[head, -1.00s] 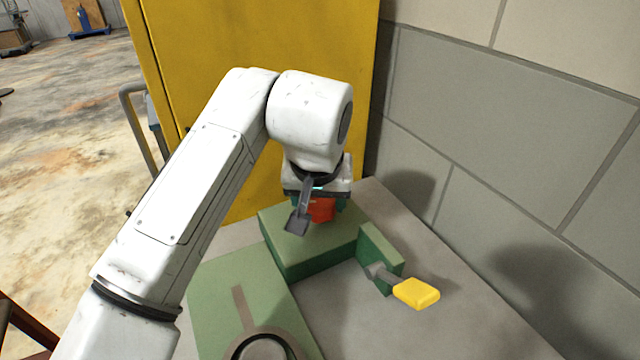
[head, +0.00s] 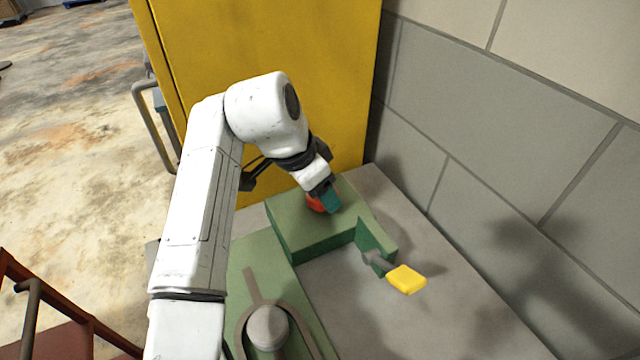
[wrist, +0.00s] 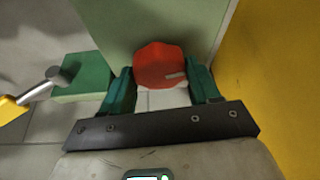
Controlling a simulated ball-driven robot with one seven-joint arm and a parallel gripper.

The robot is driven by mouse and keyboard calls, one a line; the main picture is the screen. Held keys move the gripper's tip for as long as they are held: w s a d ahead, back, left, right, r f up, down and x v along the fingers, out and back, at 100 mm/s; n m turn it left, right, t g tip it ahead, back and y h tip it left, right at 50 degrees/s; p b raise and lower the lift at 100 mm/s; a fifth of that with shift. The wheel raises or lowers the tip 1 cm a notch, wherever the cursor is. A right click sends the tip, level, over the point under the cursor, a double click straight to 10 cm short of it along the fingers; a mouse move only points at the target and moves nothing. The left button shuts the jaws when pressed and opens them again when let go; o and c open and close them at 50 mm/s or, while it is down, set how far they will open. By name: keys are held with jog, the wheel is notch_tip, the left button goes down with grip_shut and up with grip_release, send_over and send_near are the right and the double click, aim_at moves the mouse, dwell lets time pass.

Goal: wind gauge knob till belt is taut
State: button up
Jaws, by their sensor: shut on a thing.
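The red knob (wrist: 160,66) sits on the green block (head: 300,229) and carries a small pale mark on its right side in the wrist view. My gripper (head: 327,199) is shut on the knob, with a green finger on each side of it in the wrist view (wrist: 161,83). In the head view the gripper partly covers the knob (head: 314,203). I cannot tell from this view how taut the belt is.
A yellow-handled lever (head: 407,279) sticks out from a green bracket (head: 376,240) right of the block. A yellow cabinet (head: 330,80) stands behind and a block wall (head: 500,130) rises at the right. The grey bench top (head: 350,320) is clear in front.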

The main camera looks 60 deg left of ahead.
jog(key=shift+m+h, duration=0.3)
jog(key=shift+m, duration=0.8)
jog(key=o, duration=1.1)
jog(key=shift+c, duration=0.2)
jog(key=shift+a+r, duration=0.1)
jog(key=v, duration=1)
jog(key=shift+r+b, duration=0.3)
jog(key=shift+b, duration=0.1)
jog(key=shift+s+a, duration=0.1)
jog(key=shift+s, duration=0.05)
